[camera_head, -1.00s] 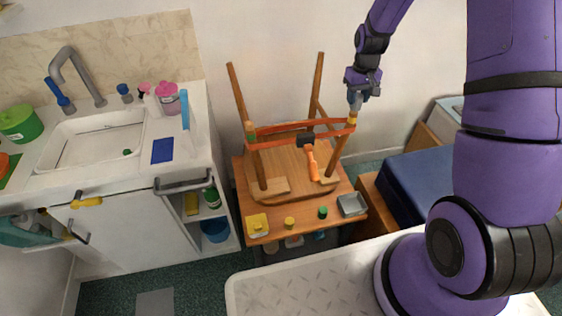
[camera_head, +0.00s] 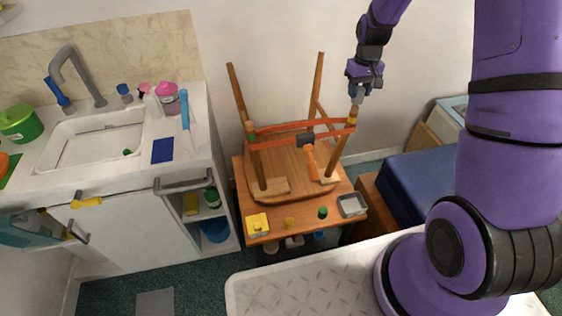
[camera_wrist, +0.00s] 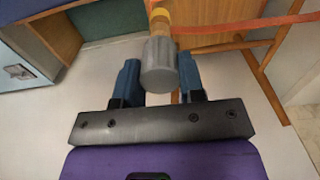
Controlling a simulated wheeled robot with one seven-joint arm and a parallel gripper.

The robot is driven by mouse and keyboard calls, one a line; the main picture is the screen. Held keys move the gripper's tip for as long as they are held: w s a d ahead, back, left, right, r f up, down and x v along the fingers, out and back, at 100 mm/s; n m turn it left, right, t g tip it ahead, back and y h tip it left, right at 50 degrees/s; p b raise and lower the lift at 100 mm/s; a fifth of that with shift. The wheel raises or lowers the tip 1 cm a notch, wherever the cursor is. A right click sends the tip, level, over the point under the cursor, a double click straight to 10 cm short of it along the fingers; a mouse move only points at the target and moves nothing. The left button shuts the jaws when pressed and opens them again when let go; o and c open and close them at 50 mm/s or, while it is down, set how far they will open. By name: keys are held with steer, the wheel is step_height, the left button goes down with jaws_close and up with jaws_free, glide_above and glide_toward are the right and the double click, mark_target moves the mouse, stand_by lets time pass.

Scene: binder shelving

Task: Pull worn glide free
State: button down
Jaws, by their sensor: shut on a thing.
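An upside-down wooden chair (camera_head: 290,168) rests with its seat on a low wooden table (camera_head: 240,205), legs pointing up. My gripper (camera_head: 359,93) is at the upper end of the front right leg (camera_head: 343,142). It is shut on a grey cylindrical glide (camera_wrist: 159,65), between its two blue fingers in the wrist view. A yellow band (camera_wrist: 159,16) shows on the leg just beyond the glide. The glide lines up with the leg; whether it still sits on the leg end is unclear.
Orange straps (camera_head: 280,142) run between the legs, with an orange-handled hammer (camera_head: 311,160) beside them. The tabletop holds a grey tray (camera_head: 352,206), a yellow box (camera_head: 257,224), a yellow piece (camera_head: 289,222) and a green piece (camera_head: 323,212). A blue-topped block (camera_head: 420,180) stands right.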

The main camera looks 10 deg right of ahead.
steer(key=shift+r, duration=1.5)
